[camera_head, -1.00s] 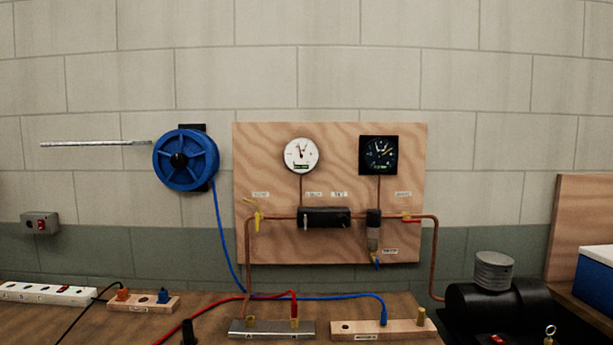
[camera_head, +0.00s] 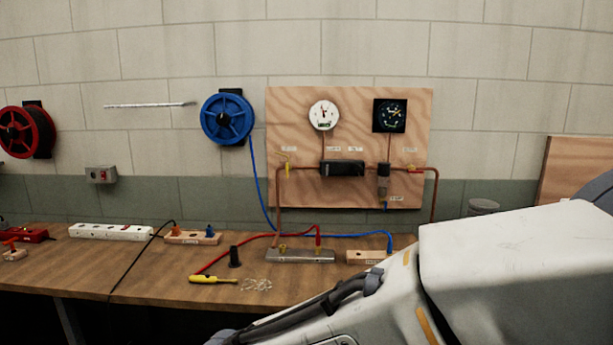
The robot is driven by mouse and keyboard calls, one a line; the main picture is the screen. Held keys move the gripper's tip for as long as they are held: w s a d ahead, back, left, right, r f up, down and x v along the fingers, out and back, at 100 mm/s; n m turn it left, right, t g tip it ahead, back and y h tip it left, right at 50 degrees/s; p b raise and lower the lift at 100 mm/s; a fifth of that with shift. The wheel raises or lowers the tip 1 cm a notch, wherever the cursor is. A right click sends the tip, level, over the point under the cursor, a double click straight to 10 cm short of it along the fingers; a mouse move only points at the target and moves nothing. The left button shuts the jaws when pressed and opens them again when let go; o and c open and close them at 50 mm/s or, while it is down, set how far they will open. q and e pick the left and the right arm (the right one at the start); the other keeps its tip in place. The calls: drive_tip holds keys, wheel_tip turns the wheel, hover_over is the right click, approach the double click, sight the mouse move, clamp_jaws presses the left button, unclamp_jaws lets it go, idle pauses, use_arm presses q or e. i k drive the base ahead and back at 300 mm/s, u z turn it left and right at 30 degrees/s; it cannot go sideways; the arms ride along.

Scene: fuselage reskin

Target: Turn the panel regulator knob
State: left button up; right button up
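A wooden panel (camera_head: 300,198) stands against the back wall. It carries a white round gauge (camera_head: 324,115), a black square gauge (camera_head: 390,116), a black horizontal block (camera_head: 342,168) and copper pipework. Under the black gauge is an upright regulator-like unit (camera_head: 383,182) with a dark top and a paler lower body. Its knob is too small to tell apart for certain. My white arm enters from the right and crosses the lower right, in front of the bench and below the panel. Neither gripper's fingers are in view.
A wooden bench (camera_head: 150,270) runs below the panel with a power strip (camera_head: 110,231), a metal block (camera_head: 300,255), a yellow-handled tool (camera_head: 213,279) and red and blue hoses. Blue (camera_head: 228,119) and red (camera_head: 27,130) reels hang at left. My arm hides the right bench.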

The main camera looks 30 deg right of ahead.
sight(358, 170)
drive_tip(key=u, duration=0.2)
drive_tip(key=i, duration=1.25)
drive_tip(key=z, duration=0.75)
